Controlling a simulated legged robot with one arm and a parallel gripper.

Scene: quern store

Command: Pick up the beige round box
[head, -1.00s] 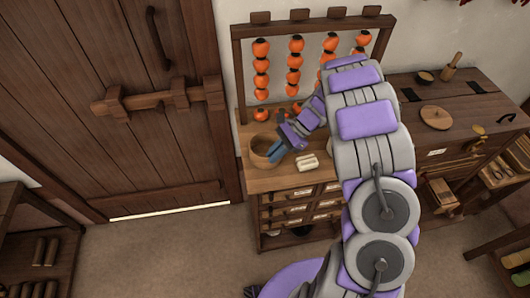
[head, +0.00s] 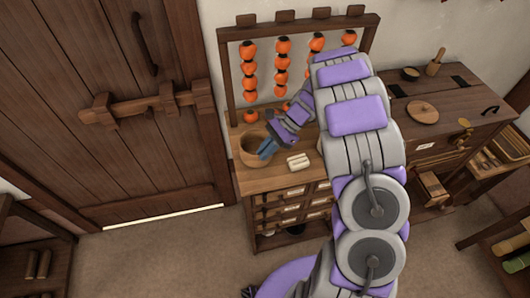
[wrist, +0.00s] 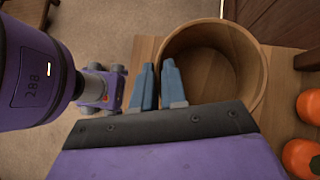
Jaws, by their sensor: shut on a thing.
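The beige round box (head: 249,154) is an open, round wooden tub at the front left corner of the cabinet top. In the wrist view the box (wrist: 257,78) appears empty inside. My gripper (head: 266,150) comes at it from the right. In the wrist view my gripper (wrist: 160,70) has one blue finger outside the box's left wall and one inside, shut on that wall. The box looks upright; I cannot tell whether its base touches the wood.
Pale blocks (head: 299,161) lie on the cabinet top (head: 272,182) right of the box. Orange fruit strings (head: 249,70) hang from a wooden frame behind. A plank door (head: 110,110) is at the left. A chest (head: 440,110) with a round lid (head: 423,112) stands right.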

